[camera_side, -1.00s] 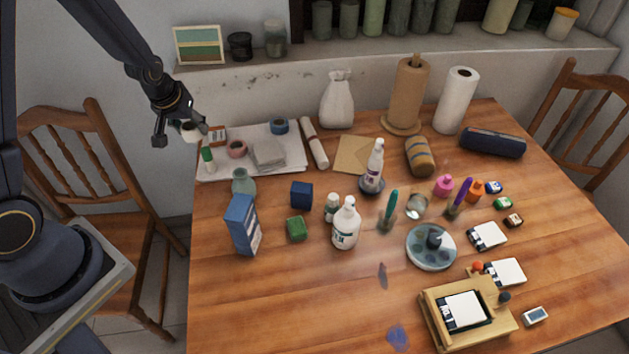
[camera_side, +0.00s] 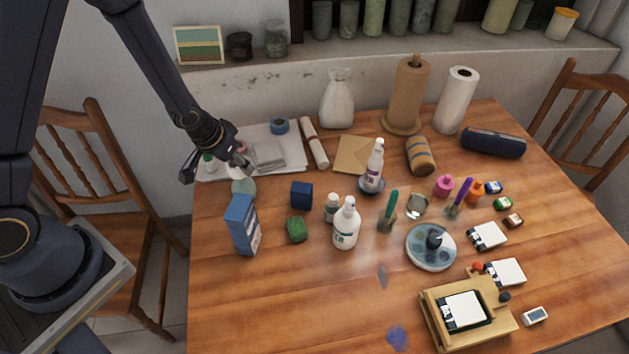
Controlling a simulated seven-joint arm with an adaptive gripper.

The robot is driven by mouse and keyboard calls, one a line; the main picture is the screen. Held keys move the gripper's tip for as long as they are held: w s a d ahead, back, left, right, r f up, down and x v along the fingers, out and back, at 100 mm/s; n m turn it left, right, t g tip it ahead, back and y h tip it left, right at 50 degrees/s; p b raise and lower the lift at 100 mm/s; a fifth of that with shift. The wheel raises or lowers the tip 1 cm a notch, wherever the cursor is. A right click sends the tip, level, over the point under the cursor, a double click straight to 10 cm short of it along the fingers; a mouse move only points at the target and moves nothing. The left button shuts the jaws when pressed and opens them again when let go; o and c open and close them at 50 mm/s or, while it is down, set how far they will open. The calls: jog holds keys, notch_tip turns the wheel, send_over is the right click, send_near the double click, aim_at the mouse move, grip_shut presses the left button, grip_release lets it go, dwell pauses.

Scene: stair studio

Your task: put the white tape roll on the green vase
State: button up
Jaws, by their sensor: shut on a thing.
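My gripper (camera_side: 216,172) is at the left end of the table, shut on the white tape roll (camera_side: 237,168). Only part of the roll shows; the fingers and wrist hide some of it. The green vase (camera_side: 243,187) stands on the table just below the roll in the picture, behind the blue box. The roll appears right over or at the vase's top. I cannot tell whether they touch.
A blue box (camera_side: 243,225) stands close in front of the vase. White paper sheets (camera_side: 290,157) lie behind it, with a blue tape roll (camera_side: 279,125). A dark blue cube (camera_side: 301,195) is to the right. Bare table lies at the front left.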

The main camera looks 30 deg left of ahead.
jog(key=shift+f, duration=0.15)
jog(key=o, duration=1.1)
jog(key=shift+c, duration=0.2)
jog(key=shift+r, duration=0.25)
jog(key=s+a+r+y, duration=0.1)
jog(key=s+r, duration=0.4)
jog(key=r, duration=0.6)
jog(key=s+r, duration=0.5)
jog(key=r, duration=0.5)
jog(key=s+d+r+t+h, duration=0.1)
jog(key=s+r, duration=0.5)
jog(key=s, duration=0.2)
jog(key=shift+d+r, duration=0.15)
jog(key=shift+d, duration=0.25)
